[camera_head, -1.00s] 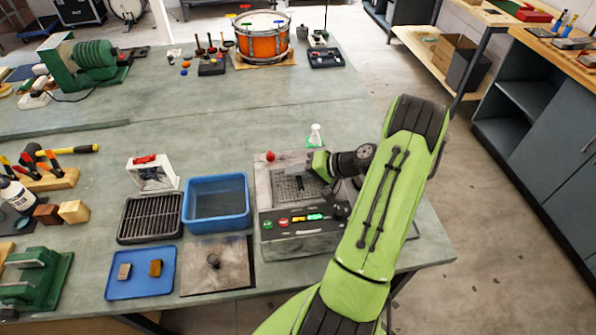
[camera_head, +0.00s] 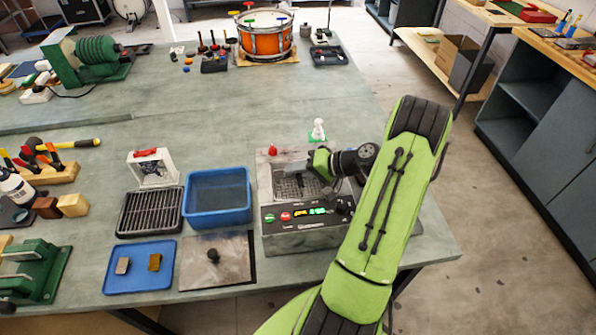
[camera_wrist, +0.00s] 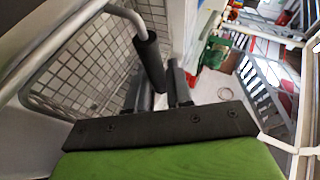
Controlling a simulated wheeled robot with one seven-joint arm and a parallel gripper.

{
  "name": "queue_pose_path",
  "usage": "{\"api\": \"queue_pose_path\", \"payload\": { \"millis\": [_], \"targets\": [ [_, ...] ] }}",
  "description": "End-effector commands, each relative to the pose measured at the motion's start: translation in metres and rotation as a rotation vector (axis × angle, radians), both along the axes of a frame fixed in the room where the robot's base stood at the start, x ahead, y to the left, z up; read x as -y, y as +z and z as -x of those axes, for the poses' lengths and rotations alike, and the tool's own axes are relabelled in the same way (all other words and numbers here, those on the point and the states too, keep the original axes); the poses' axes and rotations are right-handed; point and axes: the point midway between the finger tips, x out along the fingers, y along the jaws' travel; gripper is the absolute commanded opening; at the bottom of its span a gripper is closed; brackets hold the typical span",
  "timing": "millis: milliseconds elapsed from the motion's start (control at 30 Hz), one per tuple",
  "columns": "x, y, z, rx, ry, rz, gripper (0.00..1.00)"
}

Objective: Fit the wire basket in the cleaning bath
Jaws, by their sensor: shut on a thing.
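The cleaning bath (camera_head: 300,241) is a grey metal box with a dark control panel of lit buttons, at the front right of the bench. The wire basket (camera_head: 290,187) shows as a grey mesh within the bath's opening. I cannot tell whether it rests fully down. My gripper (camera_head: 317,171) is over the bath's opening, shut on the basket's handle. In the wrist view my gripper (camera_wrist: 160,88) has its dark fingers at the handle's black sleeve, and the basket's mesh wall (camera_wrist: 85,65) fills the left side. My arm and gripper hide the bath's right side.
A blue tub (camera_head: 217,216) stands left of the bath, with a dark rack (camera_head: 150,212) beyond it. A metal plate with a black knob (camera_head: 213,256) and a blue tray (camera_head: 140,281) lie in front. A small white bottle (camera_head: 318,129) stands behind the bath.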

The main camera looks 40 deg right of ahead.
Motion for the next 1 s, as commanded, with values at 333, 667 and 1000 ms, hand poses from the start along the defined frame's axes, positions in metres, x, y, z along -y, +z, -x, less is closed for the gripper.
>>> {"api": "queue_pose_path", "payload": {
  "millis": [333, 667, 1000],
  "targets": [
    [0.001, -0.024, 0.010, -0.057, -0.014, -0.016, 0.43],
    [0.001, -0.023, 0.011, -0.058, -0.014, -0.016, 0.50],
    [0.031, 0.022, 0.064, -0.032, -0.018, -0.004, 0.50]
  ]
}}
